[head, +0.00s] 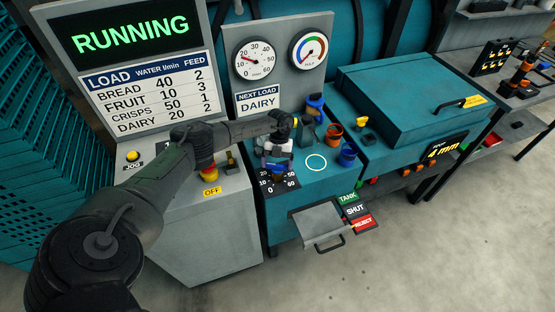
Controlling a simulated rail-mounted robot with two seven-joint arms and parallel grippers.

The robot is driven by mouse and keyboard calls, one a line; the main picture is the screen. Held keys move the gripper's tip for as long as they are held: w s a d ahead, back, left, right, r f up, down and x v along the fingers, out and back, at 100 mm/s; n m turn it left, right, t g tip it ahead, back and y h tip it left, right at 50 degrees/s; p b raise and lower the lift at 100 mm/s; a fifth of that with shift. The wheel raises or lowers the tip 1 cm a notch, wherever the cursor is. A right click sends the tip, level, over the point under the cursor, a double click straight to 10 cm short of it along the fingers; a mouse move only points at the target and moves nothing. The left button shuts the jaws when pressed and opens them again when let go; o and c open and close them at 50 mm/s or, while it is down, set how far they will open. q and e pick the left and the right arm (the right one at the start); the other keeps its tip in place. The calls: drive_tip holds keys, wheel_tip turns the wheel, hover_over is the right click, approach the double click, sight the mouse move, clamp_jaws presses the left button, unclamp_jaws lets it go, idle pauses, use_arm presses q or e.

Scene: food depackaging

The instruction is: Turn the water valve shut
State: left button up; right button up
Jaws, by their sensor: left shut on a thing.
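The water valve (277,177) is on the front left of the teal bench, beside a black dial plate with white numbers. My left gripper reaches down over the valve from the left and is shut on the handle. The gripper and wrist hide most of the handle, so its exact angle is hard to tell. A round water gauge (255,59) on the grey panel behind has a red needle on the left side of its scale. My right gripper is out of view.
A RUNNING screen and load table (147,95) stand left, above a red stop knob (207,173). Orange (334,131) and blue (348,154) cups stand right of the valve. A grey hatch (318,226) with a handle juts out below. A teal lid (410,95) lies right.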

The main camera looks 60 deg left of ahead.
use_arm(q)
drive_tip(key=shift+r+n+t+p, duration=0.3)
drive_tip(key=shift+n+p, duration=0.45)
drive_tip(key=shift+n, duration=0.15)
drive_tip(key=n+t+p, duration=0.1)
drive_tip(key=n+p, duration=0.2)
drive_tip(key=n+t+p, duration=0.1)
drive_tip(key=n+p, duration=0.2)
drive_tip(key=p, duration=0.1)
drive_tip(key=n+t+p, duration=0.1)
drive_tip(key=n+p, duration=0.2)
drive_tip(key=shift+s+n+t+h, duration=0.15)
drive_tip(key=shift+n+t+h, duration=0.15)
drive_tip(key=shift+n+h, duration=0.1)
drive_tip(key=n+t+p, duration=0.1)
drive_tip(key=n+p, duration=0.1)
drive_tip(key=p, duration=0.1)
drive_tip(key=shift+f+n, duration=0.15)
drive_tip(key=shift+n, duration=0.15)
drive_tip(key=shift+n+y+p, duration=0.3)
drive_tip(key=shift+p, duration=0.1)
drive_tip(key=shift+f, duration=0.1)
drive_tip(key=o, duration=0.6)
